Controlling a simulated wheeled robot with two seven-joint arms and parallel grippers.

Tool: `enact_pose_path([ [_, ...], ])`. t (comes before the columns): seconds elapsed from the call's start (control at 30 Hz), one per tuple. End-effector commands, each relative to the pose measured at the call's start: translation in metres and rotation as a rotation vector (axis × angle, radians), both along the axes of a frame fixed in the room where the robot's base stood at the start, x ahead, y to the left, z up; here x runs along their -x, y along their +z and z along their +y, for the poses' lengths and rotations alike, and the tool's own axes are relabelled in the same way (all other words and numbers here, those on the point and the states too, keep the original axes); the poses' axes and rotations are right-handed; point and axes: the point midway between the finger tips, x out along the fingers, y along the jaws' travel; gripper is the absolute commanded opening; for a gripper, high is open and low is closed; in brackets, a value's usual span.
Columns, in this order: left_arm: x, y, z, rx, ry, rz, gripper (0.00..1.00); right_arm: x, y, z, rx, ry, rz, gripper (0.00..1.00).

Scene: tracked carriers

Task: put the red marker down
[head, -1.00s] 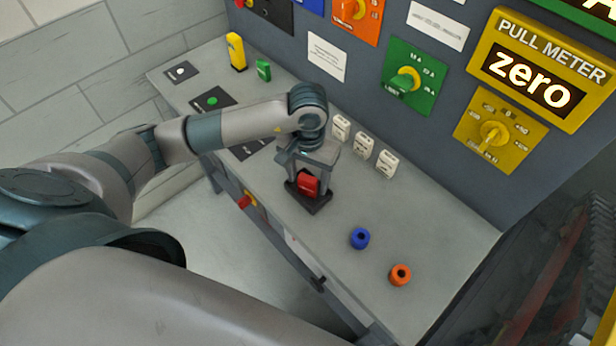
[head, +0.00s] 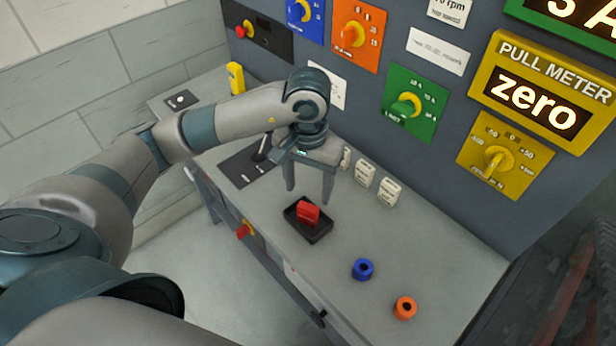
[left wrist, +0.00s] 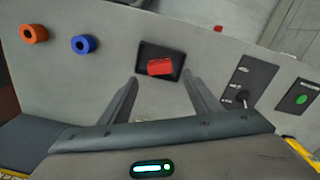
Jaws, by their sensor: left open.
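The red marker (head: 308,213) is a small red block lying in a shallow black tray (head: 318,235) on the grey bench. It also shows in the left wrist view (left wrist: 160,67), inside the tray's dark recess. My left gripper (head: 308,196) is open, above and just behind the marker, with nothing between its fingers. In the left wrist view its two fingers (left wrist: 160,88) are spread apart, and the marker lies beyond their tips, clear of them. My right gripper is in neither view.
A blue ring (head: 362,269) and an orange ring (head: 404,307) stand on the bench to the right. White labelled blocks (head: 364,173) stand near the upright panel. A lever (head: 262,150) is left of the gripper. The bench between tray and rings is clear.

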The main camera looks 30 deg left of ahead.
Motion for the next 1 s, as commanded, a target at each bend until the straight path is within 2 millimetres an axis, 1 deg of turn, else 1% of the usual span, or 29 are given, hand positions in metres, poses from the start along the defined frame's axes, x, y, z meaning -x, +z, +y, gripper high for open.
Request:
enact_pose_path([
  [0.03,-0.001,0.006,0.0,0.0,0.0,-0.004,0.57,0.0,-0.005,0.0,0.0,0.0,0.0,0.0],
  [0.2,-0.001,0.027,0.0,0.0,0.0,-0.003,0.57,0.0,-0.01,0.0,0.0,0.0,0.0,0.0],
  [0.4,0.0,0.04,0.0,0.0,0.0,-0.001,0.57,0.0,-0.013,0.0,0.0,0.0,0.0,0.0],
  [0.57,0.0,0.044,0.0,0.0,0.0,0.001,0.57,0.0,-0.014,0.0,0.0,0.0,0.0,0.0],
  [1.0,0.0,0.044,0.0,0.0,0.0,0.001,0.57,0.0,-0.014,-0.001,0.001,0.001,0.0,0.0],
])
